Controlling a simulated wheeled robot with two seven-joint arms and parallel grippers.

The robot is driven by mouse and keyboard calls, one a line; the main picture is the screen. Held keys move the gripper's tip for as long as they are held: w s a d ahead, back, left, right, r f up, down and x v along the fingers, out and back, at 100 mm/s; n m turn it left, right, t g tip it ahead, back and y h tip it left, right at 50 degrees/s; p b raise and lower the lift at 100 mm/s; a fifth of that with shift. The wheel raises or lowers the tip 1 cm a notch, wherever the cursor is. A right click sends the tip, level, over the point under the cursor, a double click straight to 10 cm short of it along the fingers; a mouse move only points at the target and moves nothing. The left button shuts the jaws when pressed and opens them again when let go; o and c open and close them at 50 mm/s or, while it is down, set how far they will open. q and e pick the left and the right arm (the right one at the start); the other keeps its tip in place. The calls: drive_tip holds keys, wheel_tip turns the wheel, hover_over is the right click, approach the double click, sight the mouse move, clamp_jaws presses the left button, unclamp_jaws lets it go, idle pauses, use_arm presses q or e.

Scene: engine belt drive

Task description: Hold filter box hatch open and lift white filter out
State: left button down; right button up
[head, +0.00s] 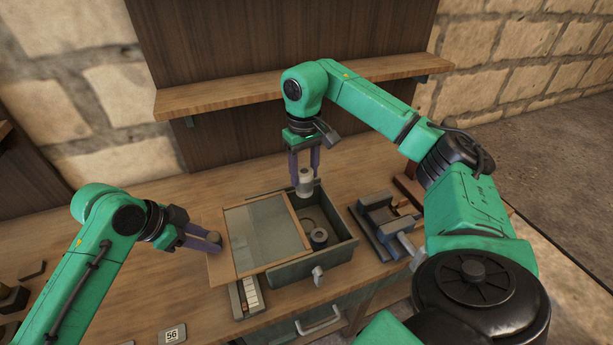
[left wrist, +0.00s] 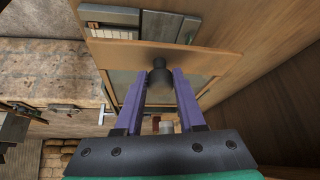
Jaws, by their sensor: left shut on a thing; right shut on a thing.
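The grey-green filter box (head: 338,257) stands on the wooden bench. Its hatch (head: 222,270), a wood-framed panel with a clear pane, covers the left part of the box and sticks out past its left side; the right part is uncovered. My left gripper (head: 209,240) is shut on the hatch's dark round knob (left wrist: 160,85), at the hatch's left edge. My right gripper (head: 304,168) points down and is shut on the white filter (head: 305,186), a small upright cylinder. The filter is at the uncovered part's back side; whether its bottom clears the box is hard to tell.
A dark ring-shaped part (head: 319,237) lies inside the box. A metal vise-like fixture (head: 380,222) stands to the right. A tray of small pale pieces (head: 248,297) lies in front of the hatch. A shelf (head: 260,92) runs behind.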

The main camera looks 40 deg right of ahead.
sight(304, 170)
use_arm(q)
drive_tip(key=s+d, duration=0.1)
drive_tip(key=d, duration=0.2)
drive_tip(key=s+d, duration=0.1)
drive_tip(key=d, duration=0.2)
drive_tip(key=s+d+p, duration=0.1)
drive_tip(key=d, duration=0.2)
drive_tip(key=shift+s+d+r, duration=0.1)
drive_tip(key=shift+d, duration=0.25)
use_arm(e)
drive_tip(key=shift+r, duration=0.55)
use_arm(q)
drive_tip(key=shift+c, duration=2)
unclamp_jaws()
drive_tip(key=shift+d, duration=0.15)
use_arm(e)
wheel_tip(304, 170, up, 7)
drive_tip(key=p, duration=0.7)
drive_tip(key=shift+r, duration=0.15)
drive_tip(key=shift+a+r+p, duration=0.1)
drive_tip(key=shift+r+p, duration=0.1)
drive_tip(key=shift+p, duration=0.15)
use_arm(q)
drive_tip(key=v, duration=0.7)
use_arm(e)
drive_tip(key=shift+f, duration=0.15)
drive_tip(key=shift+f, duration=0.1)
